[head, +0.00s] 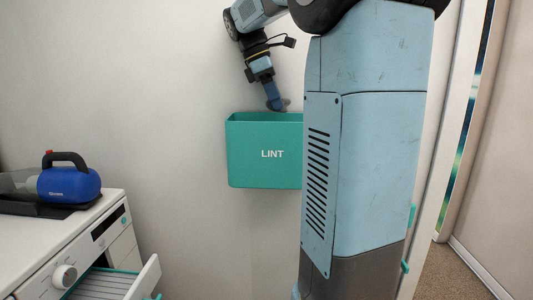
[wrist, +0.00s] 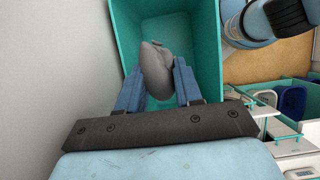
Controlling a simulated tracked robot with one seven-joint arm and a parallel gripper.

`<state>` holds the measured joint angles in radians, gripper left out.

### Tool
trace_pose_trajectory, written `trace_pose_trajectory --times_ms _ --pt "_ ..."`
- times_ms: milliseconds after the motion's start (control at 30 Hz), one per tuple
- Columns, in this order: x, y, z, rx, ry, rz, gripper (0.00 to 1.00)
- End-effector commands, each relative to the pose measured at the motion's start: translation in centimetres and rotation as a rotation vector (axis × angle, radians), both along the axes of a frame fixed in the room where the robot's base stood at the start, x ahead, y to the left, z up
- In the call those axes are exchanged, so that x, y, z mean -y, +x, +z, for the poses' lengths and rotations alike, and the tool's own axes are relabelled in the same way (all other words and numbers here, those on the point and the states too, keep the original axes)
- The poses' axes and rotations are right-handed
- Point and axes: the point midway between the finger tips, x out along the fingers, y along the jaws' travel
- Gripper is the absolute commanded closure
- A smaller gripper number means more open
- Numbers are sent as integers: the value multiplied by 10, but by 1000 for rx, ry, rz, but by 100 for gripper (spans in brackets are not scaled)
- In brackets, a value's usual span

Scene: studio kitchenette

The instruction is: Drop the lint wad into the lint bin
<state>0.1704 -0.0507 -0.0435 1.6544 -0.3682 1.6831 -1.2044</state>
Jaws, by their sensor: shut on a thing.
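The lint wad (wrist: 156,70) is a grey, soft-looking lump in the wrist view. My gripper (wrist: 157,84) is shut on it, with a blue finger on each side. The lint bin (head: 264,151) is a teal open-topped box marked LINT against the wall in the head view. Its inside (wrist: 202,50) shows behind and around the wad in the wrist view. In the head view my gripper (head: 277,104) points down just above the bin's rim, with the wad mostly hidden there. My own column covers the bin's right end.
A white appliance (head: 105,225) with a pulled-out drawer (head: 140,282) stands at lower left in the head view. A blue handheld vacuum (head: 69,184) lies on a dark tray on top. The wall is close beside my gripper in the wrist view.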

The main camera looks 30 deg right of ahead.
Motion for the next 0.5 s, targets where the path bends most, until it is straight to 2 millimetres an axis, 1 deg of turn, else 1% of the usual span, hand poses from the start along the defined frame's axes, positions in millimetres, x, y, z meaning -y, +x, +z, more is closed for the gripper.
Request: trace_pose_trajectory --times_ms 100,200,500 --pt "0 0 -11 -1 1 0 100" --pt "0 0 -17 0 0 -1 100" --pt "0 0 -22 0 0 -1 100"
